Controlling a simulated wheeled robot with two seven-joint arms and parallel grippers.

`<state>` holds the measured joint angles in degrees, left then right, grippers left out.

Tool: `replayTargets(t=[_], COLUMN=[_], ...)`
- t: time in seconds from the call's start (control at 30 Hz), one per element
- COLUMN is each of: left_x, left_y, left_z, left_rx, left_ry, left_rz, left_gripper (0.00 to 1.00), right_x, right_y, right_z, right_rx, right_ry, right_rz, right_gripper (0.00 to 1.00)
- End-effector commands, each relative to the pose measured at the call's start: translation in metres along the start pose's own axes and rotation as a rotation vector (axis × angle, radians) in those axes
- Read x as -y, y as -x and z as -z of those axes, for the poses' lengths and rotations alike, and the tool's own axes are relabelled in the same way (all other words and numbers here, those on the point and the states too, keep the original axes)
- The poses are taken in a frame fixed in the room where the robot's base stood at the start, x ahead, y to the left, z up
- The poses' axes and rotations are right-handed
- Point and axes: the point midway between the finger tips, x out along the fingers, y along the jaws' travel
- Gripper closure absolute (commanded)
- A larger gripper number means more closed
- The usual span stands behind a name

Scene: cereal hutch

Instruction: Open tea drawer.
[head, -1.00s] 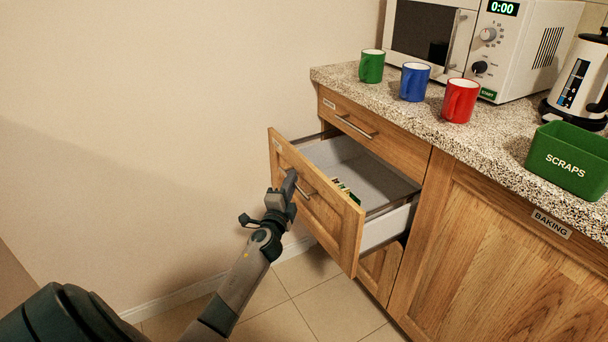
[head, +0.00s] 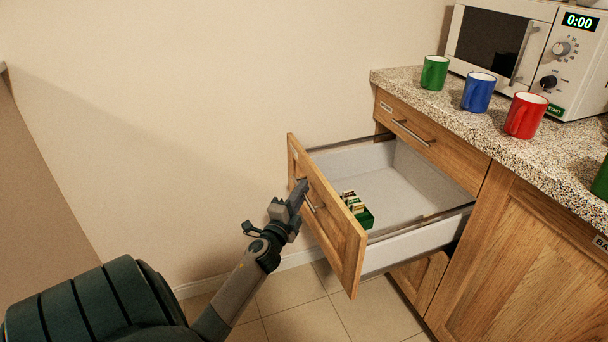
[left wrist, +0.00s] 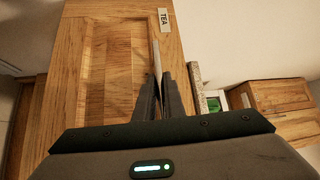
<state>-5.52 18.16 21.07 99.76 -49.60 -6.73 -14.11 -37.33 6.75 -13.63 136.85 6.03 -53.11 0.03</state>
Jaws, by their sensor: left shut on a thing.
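The tea drawer (head: 338,240) stands pulled well out of the wooden cabinet, and its grey inside shows. Its front carries a TEA label (left wrist: 164,20) in the left wrist view. A green box of tea packets (head: 357,208) lies in the drawer near its front. My left gripper (head: 301,190) is shut on the bar handle (head: 314,203) of this drawer; the handle also shows between the fingers in the left wrist view (left wrist: 157,60). My right gripper is not in view.
A closed drawer (head: 435,145) sits above the tea drawer. On the speckled counter stand a green mug (head: 434,73), a blue mug (head: 478,93), a red mug (head: 524,117) and a microwave (head: 500,42). The floor in front of the wall is clear.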

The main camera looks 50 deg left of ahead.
Motion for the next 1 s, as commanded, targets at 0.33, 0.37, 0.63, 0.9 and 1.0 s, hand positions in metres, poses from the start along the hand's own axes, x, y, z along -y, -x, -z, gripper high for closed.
replayTargets(t=[0.33,0.37,0.63,0.9,1.0], left_x=[-0.001,-0.001,-0.001,-0.002,-0.002], left_y=[0.0,0.0,0.007,0.043,0.062], left_z=[0.001,0.001,0.001,0.001,0.0], left_rx=[-0.001,-0.001,-0.001,0.0,0.001], left_ry=[0.0,0.0,0.001,0.002,0.002], left_rz=[-0.001,-0.001,-0.001,-0.003,-0.003], left_gripper=[0.83,0.83,0.83,0.83,0.83], right_x=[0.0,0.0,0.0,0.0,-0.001], right_y=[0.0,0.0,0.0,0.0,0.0], right_z=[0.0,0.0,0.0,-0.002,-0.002], right_rx=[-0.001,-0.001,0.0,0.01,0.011], right_ry=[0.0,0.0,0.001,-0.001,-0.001], right_rz=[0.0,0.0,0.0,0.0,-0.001], right_gripper=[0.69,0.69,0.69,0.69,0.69])
